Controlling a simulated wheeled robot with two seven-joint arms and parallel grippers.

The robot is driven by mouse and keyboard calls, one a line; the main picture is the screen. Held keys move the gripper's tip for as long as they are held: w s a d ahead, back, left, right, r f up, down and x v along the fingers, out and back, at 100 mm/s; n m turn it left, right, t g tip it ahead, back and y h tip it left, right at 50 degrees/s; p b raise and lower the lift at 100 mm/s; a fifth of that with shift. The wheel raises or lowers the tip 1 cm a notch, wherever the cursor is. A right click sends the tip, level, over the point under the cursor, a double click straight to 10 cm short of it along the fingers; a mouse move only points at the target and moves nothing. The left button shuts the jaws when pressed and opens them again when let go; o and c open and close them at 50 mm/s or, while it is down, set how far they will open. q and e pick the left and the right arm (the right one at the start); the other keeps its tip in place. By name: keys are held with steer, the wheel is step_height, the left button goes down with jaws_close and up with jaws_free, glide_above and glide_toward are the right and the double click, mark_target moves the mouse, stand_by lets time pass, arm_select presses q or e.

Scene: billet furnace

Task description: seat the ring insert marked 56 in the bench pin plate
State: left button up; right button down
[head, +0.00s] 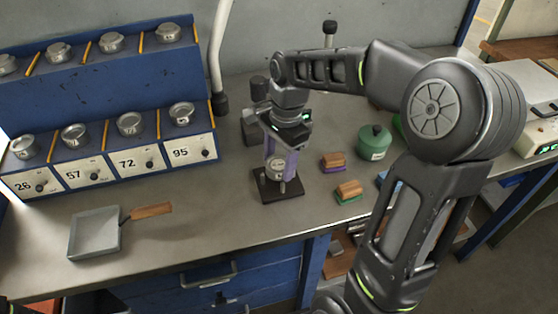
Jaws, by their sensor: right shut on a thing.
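My right gripper (281,168) comes down from above onto a dark pin plate (293,192) in the middle of the bench. It is shut on a small pale metal piece (277,163), which appears to be the ring insert. A mark of 56 cannot be read on it. The held piece is low over the plate, close to its pin. Whether it touches or sits around the pin cannot be told, as the fingers hide part of it. My left gripper is out of view.
A blue rack (95,75) at the left holds several metal inserts above labels 26, 57, 72 and 95. A grey pan (95,234) with a wooden handle lies front left. Wood-topped brushes (348,189) and a green canister (374,142) stand right of the plate.

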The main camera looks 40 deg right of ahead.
steer(key=shift+s+a+f, duration=0.2)
steer(key=shift+s+f, duration=0.2)
steer(key=shift+f, duration=0.1)
steer(key=shift+s+f+b, duration=0.2)
steer(key=shift+f+b, duration=0.35)
steer(key=shift+f, duration=0.2)
steer(key=c, duration=0.8)
jaws_free()
steer(key=shift+f, duration=0.1)
steer(key=r+p, duration=0.3)
steer(key=shift+w+d, duration=0.2)
steer(key=shift+w, duration=0.05)
steer(key=r+p, duration=0.4)
steer(key=r, duration=0.1)
steer(key=d+r+p, duration=0.1)
steer(key=r+p, duration=0.1)
steer(key=r, duration=0.1)
steer(key=shift+r, duration=0.25)
